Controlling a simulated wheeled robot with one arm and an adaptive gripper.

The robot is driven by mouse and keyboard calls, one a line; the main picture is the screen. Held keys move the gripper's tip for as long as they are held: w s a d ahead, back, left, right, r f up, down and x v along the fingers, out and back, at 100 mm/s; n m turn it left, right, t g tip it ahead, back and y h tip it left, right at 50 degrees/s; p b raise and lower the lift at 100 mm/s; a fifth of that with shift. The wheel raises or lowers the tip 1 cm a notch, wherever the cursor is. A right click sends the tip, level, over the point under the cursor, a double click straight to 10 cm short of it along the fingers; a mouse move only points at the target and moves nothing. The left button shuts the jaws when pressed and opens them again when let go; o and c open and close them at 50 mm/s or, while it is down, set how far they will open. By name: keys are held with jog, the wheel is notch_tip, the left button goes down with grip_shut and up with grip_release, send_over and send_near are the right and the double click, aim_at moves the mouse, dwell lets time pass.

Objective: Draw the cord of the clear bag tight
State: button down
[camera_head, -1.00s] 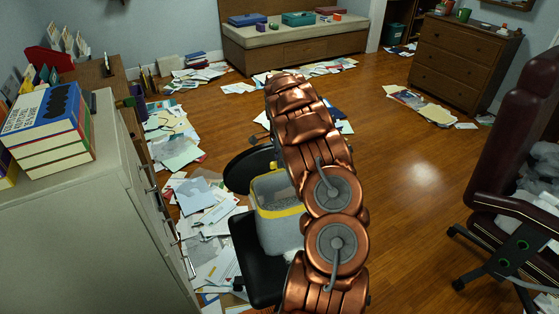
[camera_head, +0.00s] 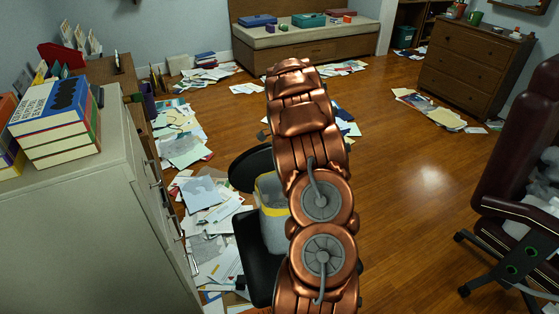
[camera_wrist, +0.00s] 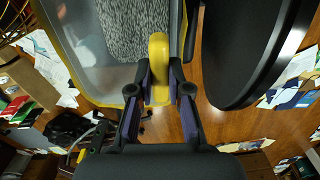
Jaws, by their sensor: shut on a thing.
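The clear bag (camera_head: 274,223) is a pale see-through bag with a yellow band (camera_head: 266,196) around its top. In the wrist view the bag (camera_wrist: 88,75) fills the upper left, with grey speckled contents inside. My gripper (camera_wrist: 160,90) is shut on a yellow cord tab (camera_wrist: 158,58), with one dark finger on each side of it. The gripper itself is hidden behind my copper arm in the head view.
A dark red chair (camera_head: 520,195) is at the right. The wooden floor between is mostly clear.

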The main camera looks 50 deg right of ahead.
jog(key=s+a+r+b, duration=0.1)
jog(key=s+a+r, duration=0.2)
jog(key=s+r, duration=0.1)
jog(key=shift+s+a+r, duration=0.15)
jog(key=shift+s+r, duration=0.25)
jog(key=shift+s, duration=0.05)
jog(key=c, duration=1.1)
grip_release()
jog(key=shift+w+f, duration=0.1)
notch_tip(320, 180, up, 12)
